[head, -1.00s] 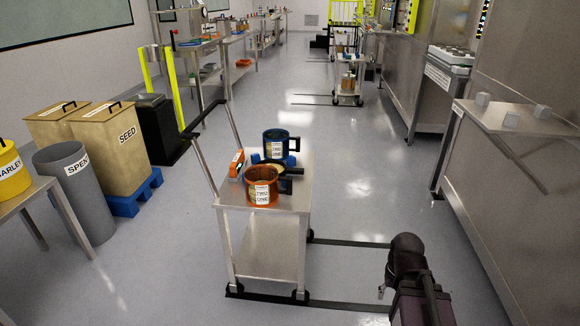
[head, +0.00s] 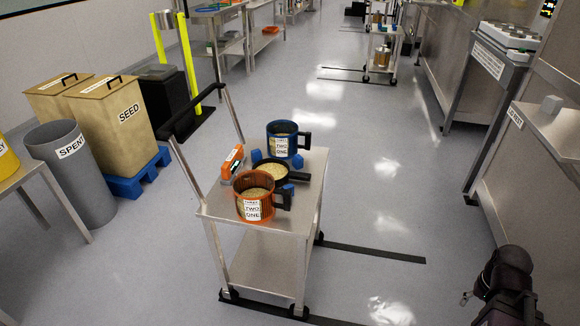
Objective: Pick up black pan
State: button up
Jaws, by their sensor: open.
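The black pan (head: 257,163) sits on the top shelf of a steel cart (head: 308,190), between a blue pot (head: 271,141) and an orange pot (head: 241,205). It is shallow and holds pale, grainy contents. Its short handle points right, and the orange pot in front hides part of its near side. The two pots are labelled and have dark handles on their right. Part of my arm shows at the lower right, well apart from the cart. My gripper cannot be made out.
An orange-and-grey tool (head: 231,160) lies left of the pan. The cart's push handle rises on its left. Bins and a table stand at left, steel counters (head: 550,138) at right. The floor (head: 385,200) right of the cart is clear.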

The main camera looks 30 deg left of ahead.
aim_at(280, 172)
jog(key=u, duration=0.25)
jog(key=i, duration=1.1)
jog(key=u, duration=0.55)
